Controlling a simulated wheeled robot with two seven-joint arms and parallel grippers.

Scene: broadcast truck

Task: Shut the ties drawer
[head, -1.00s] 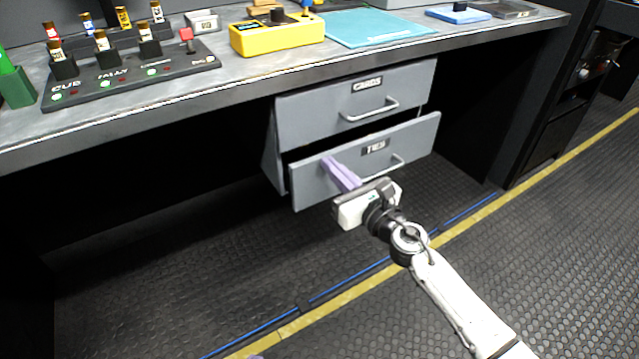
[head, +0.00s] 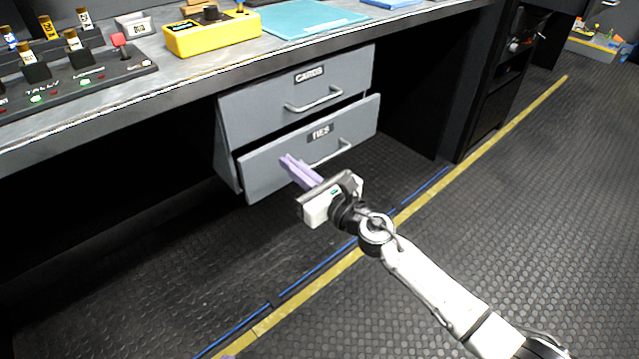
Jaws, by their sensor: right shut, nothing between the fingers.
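The grey ties drawer (head: 262,172) is the lower of two drawers under the desk, with a label reading TIES and a silver bar handle (head: 330,153). It stands partly open, its front out past the cabinet with a dark gap above it. My right gripper (head: 288,163) has its purple fingers closed together and empty. The fingertips are at the drawer's front face, left of the handle; I cannot tell whether they touch it. My left gripper is not clearly in view; only a small purple bit shows at the bottom edge.
The cards drawer (head: 295,96) above is closed. The desk top (head: 185,78) overhangs both drawers and carries a yellow box (head: 212,36), a teal mat (head: 315,18) and a black switch panel (head: 75,82). The floor in front is clear, with a yellow stripe.

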